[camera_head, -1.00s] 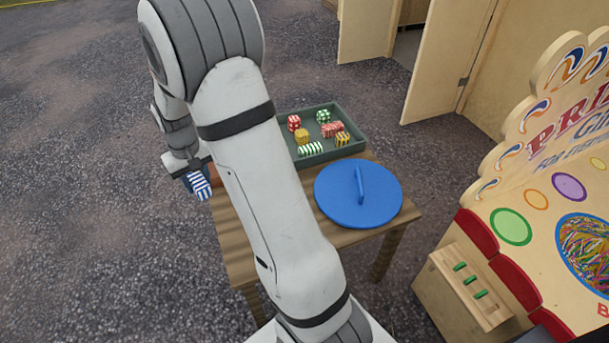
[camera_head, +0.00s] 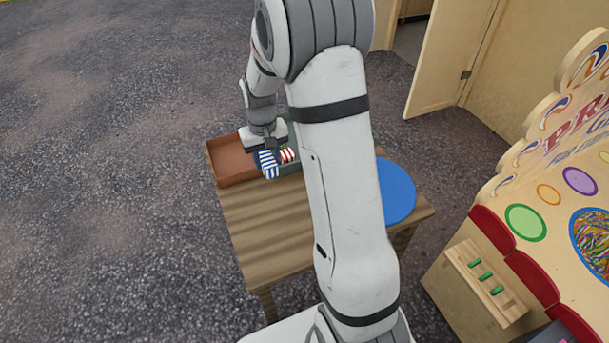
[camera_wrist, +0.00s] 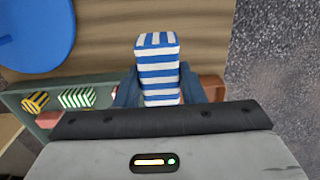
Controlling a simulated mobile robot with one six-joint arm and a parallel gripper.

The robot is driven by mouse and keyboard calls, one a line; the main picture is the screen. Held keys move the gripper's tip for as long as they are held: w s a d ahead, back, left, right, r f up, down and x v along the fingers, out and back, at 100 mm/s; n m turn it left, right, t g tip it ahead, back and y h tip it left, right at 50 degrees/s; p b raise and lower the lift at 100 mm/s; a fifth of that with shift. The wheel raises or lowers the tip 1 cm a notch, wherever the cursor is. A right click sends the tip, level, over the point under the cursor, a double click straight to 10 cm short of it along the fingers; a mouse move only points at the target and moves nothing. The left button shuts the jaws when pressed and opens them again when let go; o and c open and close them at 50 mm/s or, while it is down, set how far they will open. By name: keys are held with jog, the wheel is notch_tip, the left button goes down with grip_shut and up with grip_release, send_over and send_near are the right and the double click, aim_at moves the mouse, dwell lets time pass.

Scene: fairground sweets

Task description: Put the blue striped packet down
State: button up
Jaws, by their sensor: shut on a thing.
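The blue and white striped packet (camera_wrist: 157,62) is held upright between the fingers of my gripper (camera_wrist: 158,88) in the wrist view. In the head view the packet (camera_head: 268,164) hangs under my gripper (camera_head: 268,146), close to the left end of the green tray and the right end of the brown box. My gripper is shut on it. The wooden table (camera_head: 255,225) lies below. Whether the packet touches anything beneath it cannot be told.
The green tray (camera_wrist: 50,126) holds several striped packets; my arm hides most of it in the head view. An empty brown box (camera_head: 228,160) stands at the table's far left. A blue round lid (camera_head: 397,190) lies at right. The table's front left is clear.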

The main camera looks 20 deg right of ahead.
jog(key=s+f+b, duration=0.3)
jog(key=s+f, duration=0.3)
jog(key=s, duration=0.3)
jog(key=b, duration=0.2)
send_over(283, 227)
notch_tip(283, 227, down, 5)
jog(key=shift+f, duration=0.15)
jog(key=shift+f+b, duration=0.35)
jog(key=shift+f, duration=1.6)
jog(key=shift+f, duration=0.25)
jog(key=o, duration=1)
jog(key=shift+r, duration=0.1)
